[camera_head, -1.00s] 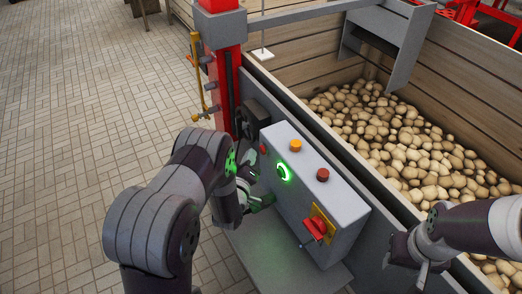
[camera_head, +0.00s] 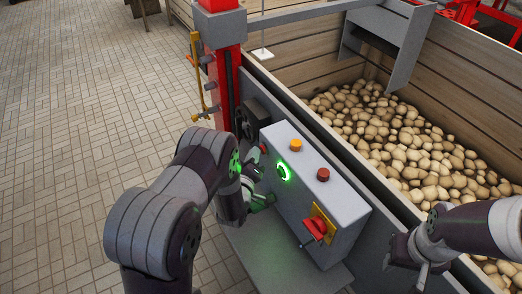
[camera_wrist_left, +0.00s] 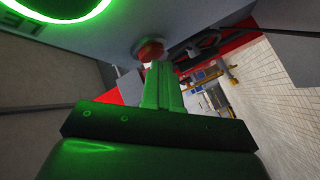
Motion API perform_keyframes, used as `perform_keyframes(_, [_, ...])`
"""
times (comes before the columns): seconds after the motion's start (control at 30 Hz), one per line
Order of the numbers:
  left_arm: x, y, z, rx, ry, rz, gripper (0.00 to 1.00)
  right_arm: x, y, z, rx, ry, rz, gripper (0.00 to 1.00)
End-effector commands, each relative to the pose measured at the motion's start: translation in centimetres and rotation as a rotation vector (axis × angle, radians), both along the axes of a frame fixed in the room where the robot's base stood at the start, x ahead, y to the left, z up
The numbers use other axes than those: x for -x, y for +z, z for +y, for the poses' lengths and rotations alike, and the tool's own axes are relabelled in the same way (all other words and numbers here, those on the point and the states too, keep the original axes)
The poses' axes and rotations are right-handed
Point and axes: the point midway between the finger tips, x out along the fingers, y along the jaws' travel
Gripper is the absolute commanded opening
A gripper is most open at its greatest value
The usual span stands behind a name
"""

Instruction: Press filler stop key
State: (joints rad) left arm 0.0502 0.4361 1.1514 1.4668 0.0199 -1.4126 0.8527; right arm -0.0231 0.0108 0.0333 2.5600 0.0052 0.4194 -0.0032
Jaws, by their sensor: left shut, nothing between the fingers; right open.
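The grey control box (camera_head: 335,205) bears a glowing green ring button (camera_head: 284,172) on its front face. A red button (camera_head: 263,149) sits at the left end of that face. It also shows in the left wrist view (camera_wrist_left: 150,50), just beyond the fingertips. My left gripper (camera_head: 256,175) is shut and empty, close in front of the box. In the left wrist view its fingers (camera_wrist_left: 160,72) point at the red button and overlap its lower edge; I cannot tell whether they touch. My right gripper (camera_head: 418,271) is open and empty, right of the box.
On top of the box are a yellow button (camera_head: 295,146) and a dark red button (camera_head: 323,175). A red rotary switch (camera_head: 315,228) is on the front. A wooden bin (camera_head: 290,52) with many potatoes lies behind. Paved floor (camera_head: 80,110) is clear at left.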

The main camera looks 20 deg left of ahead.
Motion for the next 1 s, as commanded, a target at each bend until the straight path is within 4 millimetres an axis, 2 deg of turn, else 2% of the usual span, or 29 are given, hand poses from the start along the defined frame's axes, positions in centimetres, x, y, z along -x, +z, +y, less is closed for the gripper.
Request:
perform_keyframes(0.6, [-0.3, 0.0, -0.3, 0.0, -0.001, 0.0, 0.0, 0.0, -0.2, 0.0, 0.0, 0.0, 0.0, 0.43])
perform_keyframes(1.0, [1.0, 0.0, 0.8, 0.0, 0.0, 0.0, 0.0, 0.0, 0.1, 0.0, 0.0, 0.0, 0.0, 0.43])
